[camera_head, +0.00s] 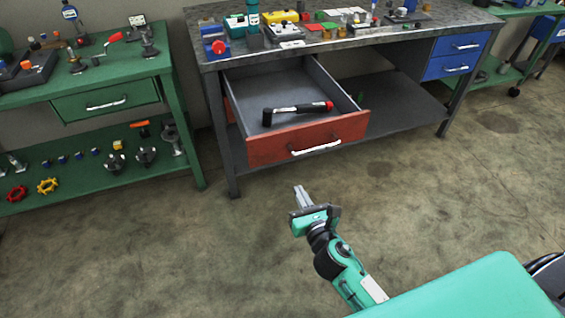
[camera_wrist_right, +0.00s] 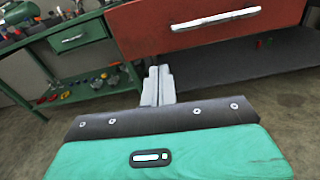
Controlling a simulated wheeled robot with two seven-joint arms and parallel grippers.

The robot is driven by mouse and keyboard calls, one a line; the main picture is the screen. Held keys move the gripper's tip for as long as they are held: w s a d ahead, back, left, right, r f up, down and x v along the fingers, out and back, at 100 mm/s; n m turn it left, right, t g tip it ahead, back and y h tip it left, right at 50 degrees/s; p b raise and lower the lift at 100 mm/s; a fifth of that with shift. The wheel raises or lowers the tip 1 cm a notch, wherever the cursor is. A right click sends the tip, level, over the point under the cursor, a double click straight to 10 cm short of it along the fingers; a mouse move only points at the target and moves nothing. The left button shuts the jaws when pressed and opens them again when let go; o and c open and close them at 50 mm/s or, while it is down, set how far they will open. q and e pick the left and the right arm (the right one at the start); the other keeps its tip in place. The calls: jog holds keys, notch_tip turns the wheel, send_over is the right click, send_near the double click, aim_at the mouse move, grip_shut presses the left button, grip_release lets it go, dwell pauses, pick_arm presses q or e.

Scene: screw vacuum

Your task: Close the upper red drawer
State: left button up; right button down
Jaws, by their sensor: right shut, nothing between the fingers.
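The upper red drawer (camera_head: 275,143) is pulled out from the left side of the grey workbench. A black tool with a red end (camera_head: 297,109) lies inside it. The white bar handle (camera_head: 315,148) is on the drawer's red front. My right gripper (camera_head: 301,193) is shut and empty, in front of and below the drawer, apart from it. In the right wrist view the fingers (camera_wrist_right: 158,85) are together, and the red drawer front (camera_wrist_right: 190,27) with its handle (camera_wrist_right: 216,19) is above and to the right of them. My left gripper is not in view.
The workbench top (camera_head: 360,38) holds several tools and parts. Blue drawers (camera_head: 455,56) are at its right end, shut. A green bench (camera_head: 85,85) with a green drawer (camera_head: 106,101) stands at left. The floor (camera_head: 440,185) before the bench is clear.

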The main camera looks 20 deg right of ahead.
jog(key=r, duration=0.1)
send_near(279, 148)
jog(key=shift+n, duration=0.4)
jog(key=w, duration=0.7)
jog(key=shift+a, duration=0.15)
